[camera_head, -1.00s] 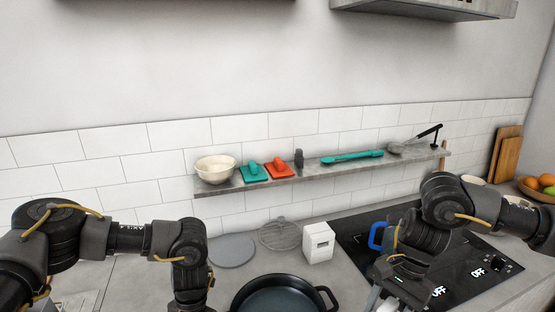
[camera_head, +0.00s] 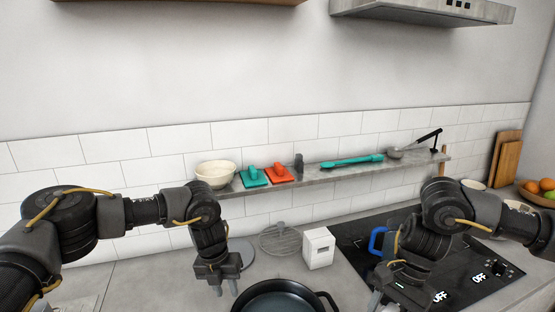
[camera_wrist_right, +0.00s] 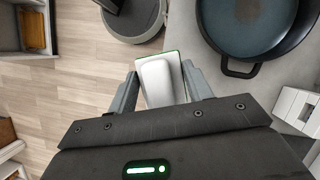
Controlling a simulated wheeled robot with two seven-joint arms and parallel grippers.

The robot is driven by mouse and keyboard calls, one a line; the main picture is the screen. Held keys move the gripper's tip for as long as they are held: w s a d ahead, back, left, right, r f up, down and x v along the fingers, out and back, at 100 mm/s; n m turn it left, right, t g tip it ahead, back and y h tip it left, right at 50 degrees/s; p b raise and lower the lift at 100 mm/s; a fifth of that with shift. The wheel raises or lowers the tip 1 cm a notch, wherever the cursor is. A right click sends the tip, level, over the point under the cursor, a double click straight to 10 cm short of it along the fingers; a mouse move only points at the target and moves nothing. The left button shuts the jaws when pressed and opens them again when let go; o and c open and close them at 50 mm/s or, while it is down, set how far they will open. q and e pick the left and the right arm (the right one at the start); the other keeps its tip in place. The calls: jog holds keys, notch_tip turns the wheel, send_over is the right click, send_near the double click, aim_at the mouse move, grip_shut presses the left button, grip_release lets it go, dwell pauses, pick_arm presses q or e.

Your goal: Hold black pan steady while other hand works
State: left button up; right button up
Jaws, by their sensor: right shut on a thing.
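The black pan (camera_head: 283,300) sits on the counter at the bottom middle of the head view, its lower part cut off by the frame edge. It also shows in the right wrist view (camera_wrist_right: 245,28), with a loop handle toward my gripper. My left gripper (camera_head: 226,289) points down just left of the pan, fingers apart and empty, with no clear contact with the rim. My right gripper (camera_wrist_right: 162,88) is shut on a white block with a green edge (camera_wrist_right: 158,80), beside the pan. In the head view that block is hidden.
A white box (camera_head: 319,248), a round wire trivet (camera_head: 280,239) and a grey disc (camera_head: 240,251) stand behind the pan. A black cooktop (camera_head: 455,262) with a blue-handled item (camera_head: 377,240) lies to the right. A shelf (camera_head: 320,174) with utensils runs along the wall.

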pick_arm(q)
jog(key=f, duration=0.3)
jog(key=d+f, duration=0.1)
jog(key=f, duration=0.5)
jog(key=shift+d+f, duration=0.15)
jog(key=shift+f, duration=0.15)
grip_shut()
dwell(2.1)
